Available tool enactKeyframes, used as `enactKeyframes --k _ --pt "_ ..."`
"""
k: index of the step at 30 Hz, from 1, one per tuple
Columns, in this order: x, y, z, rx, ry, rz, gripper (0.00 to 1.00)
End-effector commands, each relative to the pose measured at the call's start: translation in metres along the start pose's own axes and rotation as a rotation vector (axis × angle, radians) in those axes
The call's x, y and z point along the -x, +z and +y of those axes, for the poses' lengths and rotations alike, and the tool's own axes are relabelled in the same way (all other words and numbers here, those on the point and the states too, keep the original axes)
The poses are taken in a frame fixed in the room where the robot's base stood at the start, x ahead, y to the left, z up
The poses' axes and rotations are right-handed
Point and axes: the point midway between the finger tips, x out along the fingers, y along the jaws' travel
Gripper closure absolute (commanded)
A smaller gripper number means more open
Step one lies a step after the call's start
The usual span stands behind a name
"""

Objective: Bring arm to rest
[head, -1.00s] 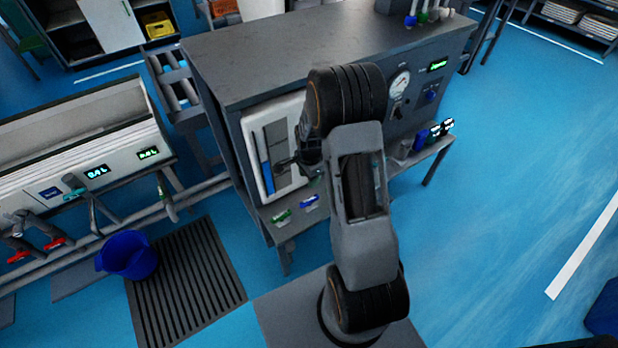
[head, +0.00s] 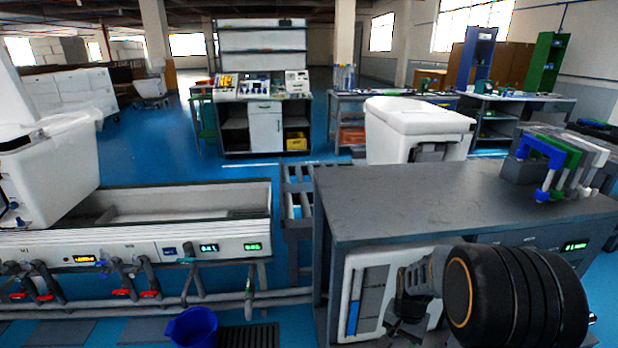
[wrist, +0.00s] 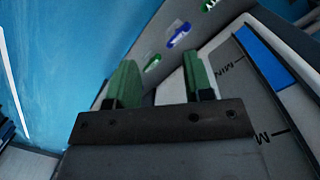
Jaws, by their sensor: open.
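My gripper shows in the wrist view (wrist: 160,78) with its two green fingers spread apart and nothing between them. In the head view my arm is at the lower right, folded in front of the grey test bench (head: 420,200). The gripper end is low there, in front of the white level panel (head: 375,295), and is dark and partly hidden. In the wrist view the panel (wrist: 270,95), with its blue bar and MIN mark, is close on the right. A blue piece (wrist: 179,35) and a green piece (wrist: 153,63) lie on the ledge beyond the fingers.
A white trough unit (head: 150,235) with pipes and red valves stands at the left. A blue bucket (head: 193,327) is on the floor. A white toilet tank (head: 415,130) is behind the bench. Coloured clamps (head: 560,160) stand on the bench's right end. Blue floor is open farther back.

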Motion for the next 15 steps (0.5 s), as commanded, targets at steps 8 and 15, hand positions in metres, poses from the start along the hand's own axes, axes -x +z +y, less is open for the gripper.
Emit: enactKeyframes --k 8,15 --pt "0.177 0.084 0.01 0.452 -0.032 0.138 0.53" --pt "0.277 0.133 0.017 0.584 -0.075 0.307 0.53"
